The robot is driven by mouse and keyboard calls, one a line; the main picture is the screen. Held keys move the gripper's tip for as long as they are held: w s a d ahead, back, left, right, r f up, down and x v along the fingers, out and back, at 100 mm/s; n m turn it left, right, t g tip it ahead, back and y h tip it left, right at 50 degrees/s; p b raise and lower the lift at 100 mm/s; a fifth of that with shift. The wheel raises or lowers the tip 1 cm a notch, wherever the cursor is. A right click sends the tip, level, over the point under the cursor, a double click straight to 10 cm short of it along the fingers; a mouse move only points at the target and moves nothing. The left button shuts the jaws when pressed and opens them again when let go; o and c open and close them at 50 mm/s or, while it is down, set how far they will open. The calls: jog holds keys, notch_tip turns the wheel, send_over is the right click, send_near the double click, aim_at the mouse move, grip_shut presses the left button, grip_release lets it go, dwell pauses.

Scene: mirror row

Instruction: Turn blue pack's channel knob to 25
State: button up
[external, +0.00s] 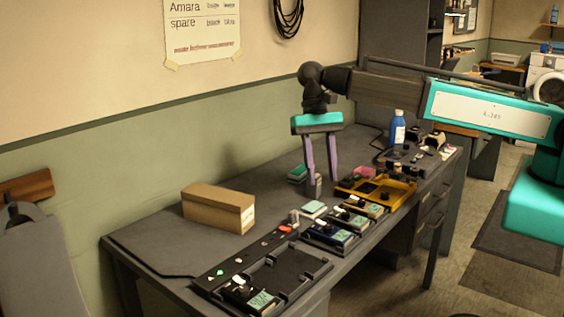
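The blue pack (328,237) lies in the row of packs near the front edge of the desk, with a dark knob and a pale green label on top. The knob's pointer and any channel numbers are too small to read. My gripper (321,180) hangs from the teal wrist piece with its two purple fingers pointing down and spread apart. It is above the desk, up and behind the blue pack in the picture, and apart from it. A small grey upright thing (318,186) shows near the fingertips; I cannot tell whether it stands between them or behind them.
Similar packs (351,219) stand behind the blue one, beside a yellow tray (391,193). A black charger base (289,270) holds another pack (250,297) at the front. A cardboard box (218,207) and a blue bottle (397,131) stand on the desk.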

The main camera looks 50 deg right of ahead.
aim_at(327, 226)
jog(key=shift+p+x, duration=1.4)
jog(key=shift+x, duration=4.5)
grip_shut()
